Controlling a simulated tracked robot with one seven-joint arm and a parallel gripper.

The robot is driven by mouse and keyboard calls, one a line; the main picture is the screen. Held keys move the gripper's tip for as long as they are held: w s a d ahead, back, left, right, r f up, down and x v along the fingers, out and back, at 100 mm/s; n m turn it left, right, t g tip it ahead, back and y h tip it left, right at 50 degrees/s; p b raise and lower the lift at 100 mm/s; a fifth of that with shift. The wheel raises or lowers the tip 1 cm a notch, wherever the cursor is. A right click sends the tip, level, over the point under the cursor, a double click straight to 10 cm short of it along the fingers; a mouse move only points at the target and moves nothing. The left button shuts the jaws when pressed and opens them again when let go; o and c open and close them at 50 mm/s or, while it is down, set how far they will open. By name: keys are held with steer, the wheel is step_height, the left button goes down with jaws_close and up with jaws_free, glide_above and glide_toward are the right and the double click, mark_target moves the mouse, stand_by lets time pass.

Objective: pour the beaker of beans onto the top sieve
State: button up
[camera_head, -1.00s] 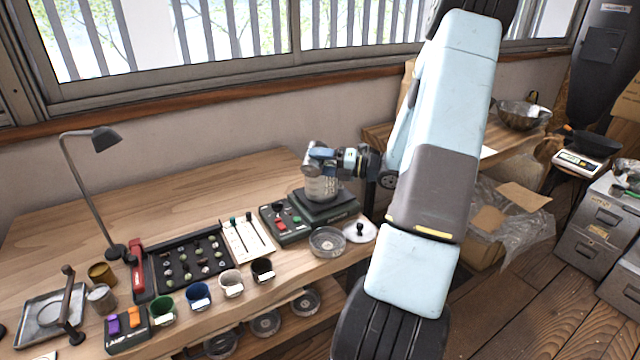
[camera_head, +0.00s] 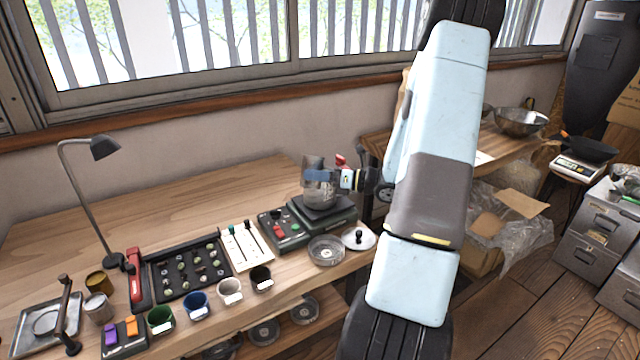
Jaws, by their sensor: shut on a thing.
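My gripper (camera_head: 326,176) is at the back right of the wooden bench, its jaws shut around a clear, greyish beaker (camera_head: 312,162). The beaker looks roughly upright. It is over or just in front of a dark shaker base (camera_head: 335,222); I cannot tell whether it touches anything below. The round sieve stack (camera_head: 318,201) on that base is mostly hidden behind the beaker and gripper. I cannot make out the beans or how full the beaker is.
A round clear dish (camera_head: 325,251) and a pale lid with a black knob (camera_head: 358,239) lie at the front edge. A control box (camera_head: 284,228), a white slider panel (camera_head: 246,245), a black sample tray (camera_head: 188,268) and several cups stand left. The back of the bench (camera_head: 190,200) is clear.

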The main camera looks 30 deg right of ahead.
steer(key=shift+s+a+f+n, duration=0.2)
steer(key=shift+f+n, duration=0.2)
steer(key=shift+f, duration=0.15)
steer(key=shift+s+a+f+n, duration=0.1)
steer(key=shift+a+f+n, duration=0.05)
steer(key=shift+f+n, duration=0.3)
step_height(320, 180, down, 6)
steer(key=s+a+n+b, duration=0.1)
steer(key=n+b, duration=0.1)
steer(key=n, duration=0.2)
steer(key=shift+s+a, duration=0.2)
steer(key=shift+s, duration=0.05)
steer(key=shift+f+b, duration=0.1)
steer(key=shift+b, duration=0.2)
